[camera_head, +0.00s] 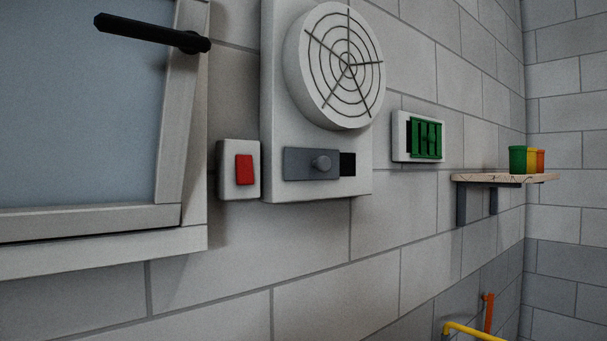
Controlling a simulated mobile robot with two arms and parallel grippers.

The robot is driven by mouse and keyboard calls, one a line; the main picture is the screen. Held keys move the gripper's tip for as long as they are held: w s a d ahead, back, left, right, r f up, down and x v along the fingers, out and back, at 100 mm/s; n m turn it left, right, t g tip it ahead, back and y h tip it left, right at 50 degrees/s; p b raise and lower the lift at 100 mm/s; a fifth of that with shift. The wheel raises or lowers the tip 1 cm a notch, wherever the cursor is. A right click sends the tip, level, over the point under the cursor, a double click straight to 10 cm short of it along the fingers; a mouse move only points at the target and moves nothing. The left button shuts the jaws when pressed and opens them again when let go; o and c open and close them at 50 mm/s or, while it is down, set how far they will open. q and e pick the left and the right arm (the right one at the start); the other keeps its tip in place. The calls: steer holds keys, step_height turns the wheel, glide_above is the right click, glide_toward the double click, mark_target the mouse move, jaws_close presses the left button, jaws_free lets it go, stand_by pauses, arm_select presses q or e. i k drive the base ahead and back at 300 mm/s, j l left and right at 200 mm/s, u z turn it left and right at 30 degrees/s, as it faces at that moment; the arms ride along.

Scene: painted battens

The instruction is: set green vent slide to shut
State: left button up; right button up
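The green vent slide (426,139) is a slatted green panel on a small white vent frame (399,130) on the block wall, right of centre. The panel sits towards the right of the frame, and a narrow dark strip shows at its left edge. Dark lines show between its slats; I cannot tell whether these are open gaps. Neither of my grippers is in view, and nothing touches the slide.
Left of the vent is a white fan panel (280,112) with a round grille (335,66), a grey knobbed slide (298,164) and a red switch (244,169). A window with a black handle (150,32) is at left. A shelf (480,178) with coloured pots (518,160) juts out at right.

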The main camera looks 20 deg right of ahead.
mark_target(431, 138)
steer(key=z, duration=1.3)
